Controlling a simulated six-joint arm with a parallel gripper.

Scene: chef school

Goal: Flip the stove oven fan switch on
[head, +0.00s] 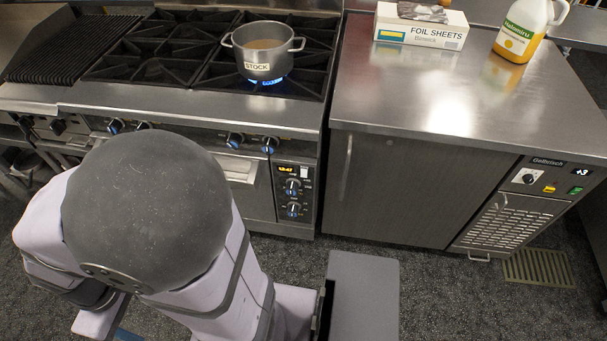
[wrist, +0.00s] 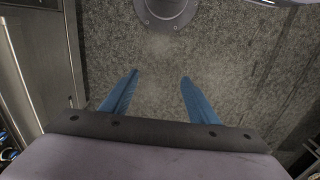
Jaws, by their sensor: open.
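The stove (head: 190,105) stands at the left in the head view. Its oven control panel (head: 294,222) is at the right end of the front, with a lit clock display and two blue-marked knobs. A small white switch (head: 304,171) sits beside the display; its position and label are too small to read. My gripper (wrist: 159,76) shows two blue fingers spread apart in the wrist view, with nothing between them. It points down over the carpet, apart from the panel. In the head view my arm hides most of the gripper and part of the stove front.
A pot marked STOCK (head: 264,55) stands over a lit blue flame. A steel-topped cabinet (head: 450,85) is right of the stove, carrying a foil sheets box (head: 420,27) and a yellow jug (head: 520,30). The carpet (head: 430,285) before the cabinet is partly clear.

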